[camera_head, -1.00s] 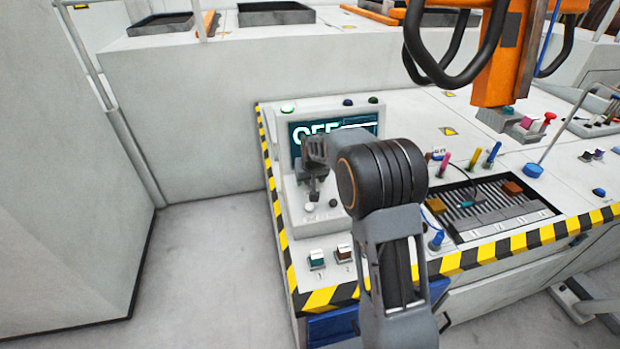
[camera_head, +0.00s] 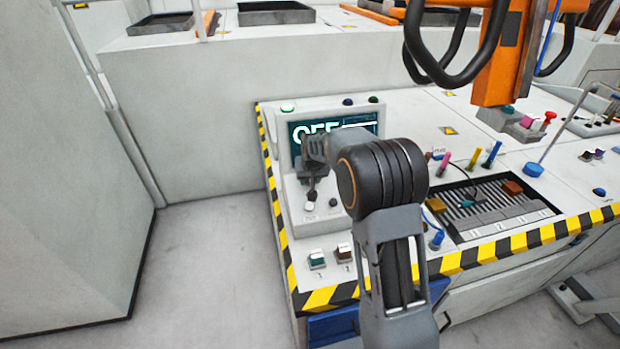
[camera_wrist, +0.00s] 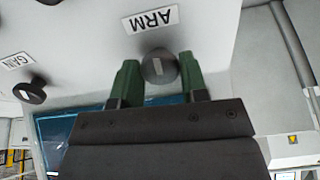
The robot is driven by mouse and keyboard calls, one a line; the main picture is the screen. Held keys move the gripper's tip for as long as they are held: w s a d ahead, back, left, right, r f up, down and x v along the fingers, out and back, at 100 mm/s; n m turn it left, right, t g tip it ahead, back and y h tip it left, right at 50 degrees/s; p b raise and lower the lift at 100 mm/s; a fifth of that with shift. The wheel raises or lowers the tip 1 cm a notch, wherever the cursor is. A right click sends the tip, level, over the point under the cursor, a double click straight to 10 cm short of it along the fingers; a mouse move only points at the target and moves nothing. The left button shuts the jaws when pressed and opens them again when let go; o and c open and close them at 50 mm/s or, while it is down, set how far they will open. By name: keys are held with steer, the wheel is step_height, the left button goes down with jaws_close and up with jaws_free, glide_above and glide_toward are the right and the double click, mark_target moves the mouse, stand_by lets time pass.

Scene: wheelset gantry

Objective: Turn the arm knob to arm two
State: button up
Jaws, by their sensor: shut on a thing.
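The arm knob (camera_wrist: 158,67) is a dark round knob with a pale mark on its face, beside the "ARM" label (camera_wrist: 150,19) in the wrist view. My gripper (camera_wrist: 160,77) has one green finger on each side of the knob and is shut on it. The mark runs nearly upright in that view, slightly tilted. In the head view my gripper (camera_head: 311,192) is at the sloped panel below the screen (camera_head: 297,150), and its fingers hide the knob. The screen shows large letters, apparently "OFF", partly hidden by my arm.
The gain knob (camera_wrist: 30,92) is close beside, also visible in the head view (camera_head: 333,202). Two square buttons, one green (camera_head: 317,259) and one brown (camera_head: 344,253), sit below on the console. An orange hanging column (camera_head: 503,65) stands to the right. Open floor lies left.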

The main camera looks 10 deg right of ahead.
steer(key=m+b, duration=0.1)
steer(key=m, duration=0.2)
steer(key=shift+m, duration=0.4)
steer(key=m, duration=0.4)
steer(key=shift+b, duration=0.3)
steer(key=shift+m, duration=0.3)
steer(key=o, duration=0.9)
steer(key=v, duration=1.3)
steer(key=shift+s+d+r, duration=0.15)
steer(key=shift+d+r, duration=0.05)
steer(key=shift+r, duration=0.15)
